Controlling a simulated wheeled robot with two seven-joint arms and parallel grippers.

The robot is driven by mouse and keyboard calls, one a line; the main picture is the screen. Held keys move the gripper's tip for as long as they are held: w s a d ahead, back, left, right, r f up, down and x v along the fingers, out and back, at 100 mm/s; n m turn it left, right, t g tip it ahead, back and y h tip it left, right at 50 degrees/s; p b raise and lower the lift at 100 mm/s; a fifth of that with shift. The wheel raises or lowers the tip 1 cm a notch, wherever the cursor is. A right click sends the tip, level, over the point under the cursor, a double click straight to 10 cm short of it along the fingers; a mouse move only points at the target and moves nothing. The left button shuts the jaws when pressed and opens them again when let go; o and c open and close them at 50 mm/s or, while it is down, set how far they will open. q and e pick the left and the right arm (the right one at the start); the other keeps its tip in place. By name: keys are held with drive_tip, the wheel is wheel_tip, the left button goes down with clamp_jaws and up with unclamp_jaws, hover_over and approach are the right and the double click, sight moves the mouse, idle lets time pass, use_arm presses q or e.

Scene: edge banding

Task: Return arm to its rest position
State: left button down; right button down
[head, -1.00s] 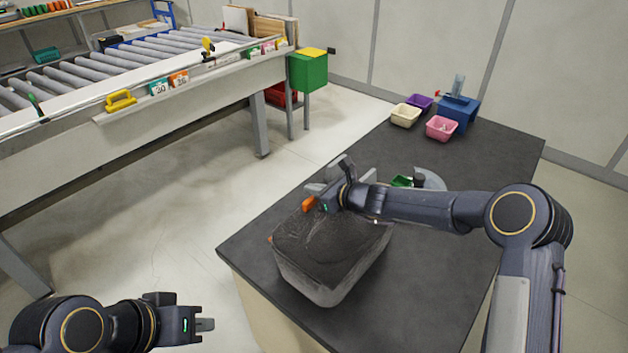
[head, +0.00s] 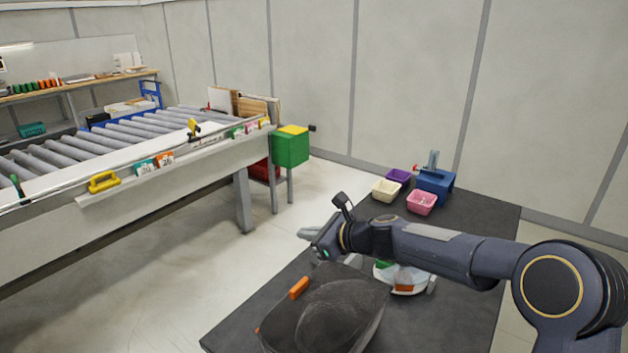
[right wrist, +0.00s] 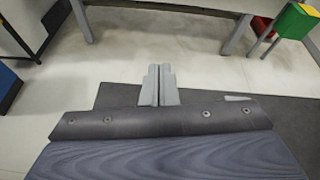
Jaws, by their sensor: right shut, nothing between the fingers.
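My right gripper (head: 310,233) reaches in from the right in the head view, above the far left side of the dark table (head: 480,222). It is shut and empty, apart from the dark grey bin-like object (head: 330,315) below it. In the right wrist view its fingers (right wrist: 160,84) lie together, with pale floor and a dark table edge beyond. My left gripper is out of the head view.
An orange piece (head: 299,288) shows beside the dark object. A white item (head: 405,280) partly hides behind my right arm. A roller conveyor (head: 110,140) is left; floor lies between.

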drive_tip(key=s+d+r+n+h+b, duration=0.1)
drive_tip(key=s+d+r+n, duration=0.1)
drive_tip(key=s+d+n, duration=0.45)
drive_tip(key=s+d+r+n+h+b, duration=0.15)
drive_tip(key=s+d+n, duration=0.25)
drive_tip(key=s+d, duration=0.45)
drive_tip(key=s+d+f+n+g+h, duration=0.1)
drive_tip(key=s+d+f+n, duration=0.4)
drive_tip(key=s, duration=0.7)
drive_tip(key=s+d+f+n+h+b, duration=0.1)
drive_tip(key=s+d+f+n+h, duration=0.3)
drive_tip(key=s, duration=0.8)
wheel_tip(320, 180, down, 2)
drive_tip(key=shift+s+d+n+g, duration=0.35)
drive_tip(key=shift+s+n+g, duration=0.05)
drive_tip(key=shift+n, duration=0.45)
